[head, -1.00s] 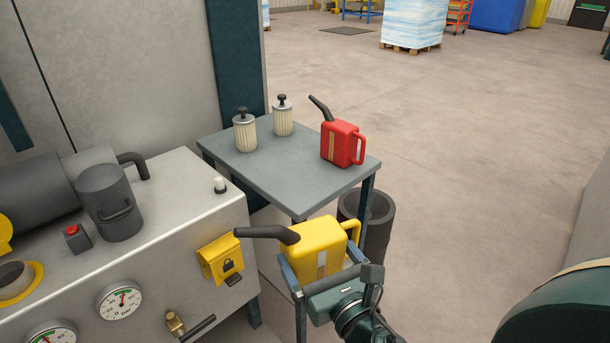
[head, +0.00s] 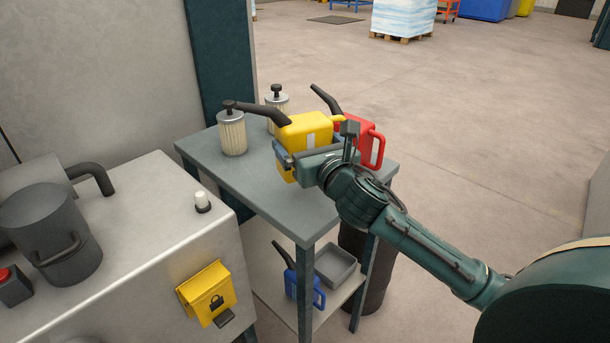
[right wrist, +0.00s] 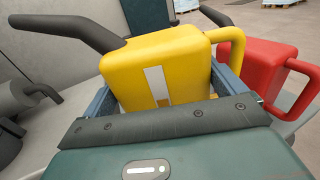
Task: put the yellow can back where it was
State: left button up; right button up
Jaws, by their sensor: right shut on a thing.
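The yellow can (head: 308,128) with a dark spout is at the table (head: 240,182), in front of the red can (head: 361,134). My right gripper (head: 287,150) is shut on the yellow can, its fingers on either side of the body. In the right wrist view the yellow can (right wrist: 165,68) stands upright between the fingers, its spout pointing left. The red can (right wrist: 252,68) shows just right of it. Whether the yellow can's bottom touches the tabletop is hidden by the gripper. My left gripper is not in view.
Two filter cartridges, one at the left (head: 231,132) and one behind the yellow can's spout (head: 277,100), stand on the table. A blue can (head: 300,280) and a grey tray (head: 337,264) are on the lower shelf. The tabletop's front left is clear.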

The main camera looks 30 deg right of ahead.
jog(key=shift+f+b, duration=0.55)
jog(key=shift+f, duration=2.1)
jog(key=shift+f, duration=0.15)
jog(key=o, duration=0.9)
jog(key=shift+f, duration=0.1)
